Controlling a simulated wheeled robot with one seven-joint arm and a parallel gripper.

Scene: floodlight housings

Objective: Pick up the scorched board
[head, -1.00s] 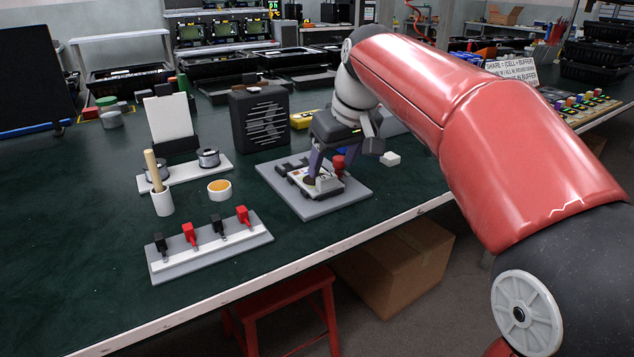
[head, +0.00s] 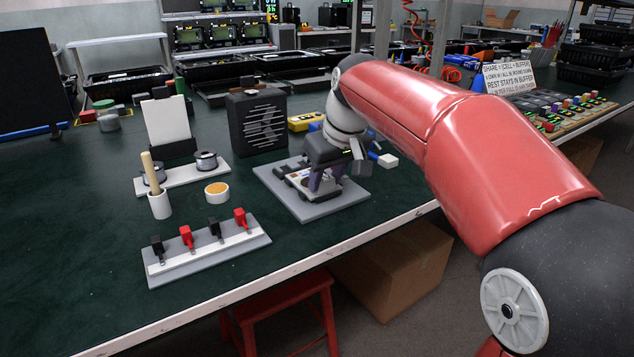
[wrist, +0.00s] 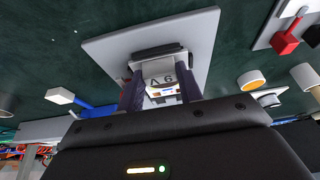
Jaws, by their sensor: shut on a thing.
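A grey base plate (head: 335,205) on the green bench carries a dark fixture (head: 292,180) with a light panel. My gripper (head: 322,188) is down over this plate, its fingers pointing at the bench. In the wrist view my gripper (wrist: 160,92) has its two dark purple fingers closed on either side of a small light board (wrist: 163,80) with dark letters and a yellow-orange strip. I take this piece for the scorched board; no scorch mark can be made out. It sits low at the fixture, and whether it is clear of it cannot be told.
A strip with red and black clips (head: 208,250) lies in front left. A small cup of orange stuff (head: 217,192), a holder with a wooden handle (head: 159,204) and a black grilled housing (head: 257,122) stand nearby.

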